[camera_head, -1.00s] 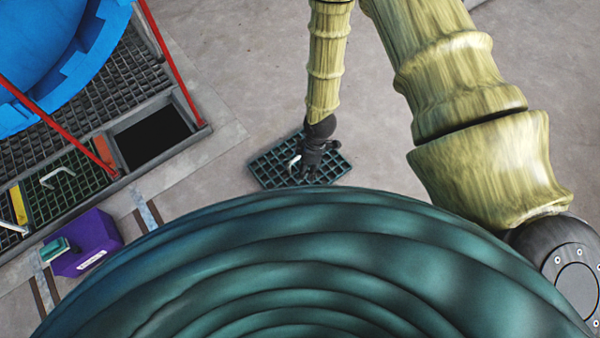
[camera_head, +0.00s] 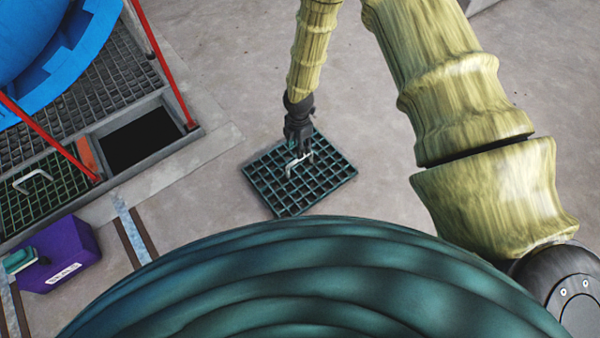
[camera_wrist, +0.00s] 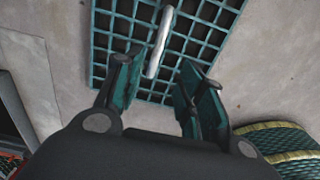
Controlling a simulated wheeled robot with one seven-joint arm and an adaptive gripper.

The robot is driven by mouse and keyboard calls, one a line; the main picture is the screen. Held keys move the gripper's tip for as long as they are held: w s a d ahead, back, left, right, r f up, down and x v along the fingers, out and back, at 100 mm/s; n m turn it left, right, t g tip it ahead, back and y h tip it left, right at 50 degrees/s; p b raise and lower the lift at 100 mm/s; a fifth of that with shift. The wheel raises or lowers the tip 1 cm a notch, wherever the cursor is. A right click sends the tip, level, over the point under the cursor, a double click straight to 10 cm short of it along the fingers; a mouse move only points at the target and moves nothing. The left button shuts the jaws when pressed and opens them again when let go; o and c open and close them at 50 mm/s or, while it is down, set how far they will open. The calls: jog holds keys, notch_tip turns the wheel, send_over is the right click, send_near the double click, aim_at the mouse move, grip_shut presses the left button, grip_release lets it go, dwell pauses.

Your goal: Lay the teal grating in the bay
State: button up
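The teal grating (camera_head: 327,186) is a square-meshed panel with a pale bar handle (camera_head: 305,160), and appears to lie flat on the concrete floor. My gripper (camera_head: 300,150) is over its far half, near the handle. In the wrist view, my gripper (camera_wrist: 160,82) has its two fingers spread apart. The handle (camera_wrist: 160,45) shows beyond and between the fingertips, with the grating (camera_wrist: 110,40) behind it; I cannot tell whether either finger touches the handle. The bay (camera_head: 140,138) is a dark, uncovered rectangular opening in the platform, left of the grating.
A second grating (camera_head: 40,205) with a handle lies left of the bay. Red posts (camera_head: 165,65) rise at the platform, below the blue autoclave (camera_head: 40,45). A purple box (camera_head: 75,257) stands in front of the platform. The floor between bay and grating is clear.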

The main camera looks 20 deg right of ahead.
notch_tip(320, 180, down, 5)
jog(key=shift+r+b, duration=0.1)
jog(key=shift+b, duration=0.8)
jog(key=b, duration=0.3)
send_over(300, 165)
jog(key=s, duration=0.2)
jog(key=shift+w+a+f, duration=0.1)
jog(key=shift+a+f, duration=0.05)
jog(key=shift+f, duration=1.15)
jog(key=shift+w+a+f, duration=0.1)
jog(key=shift+a+f, duration=0.05)
jog(key=shift+f, duration=1.1)
grip_shut()
jog(key=shift+r, duration=0.1)
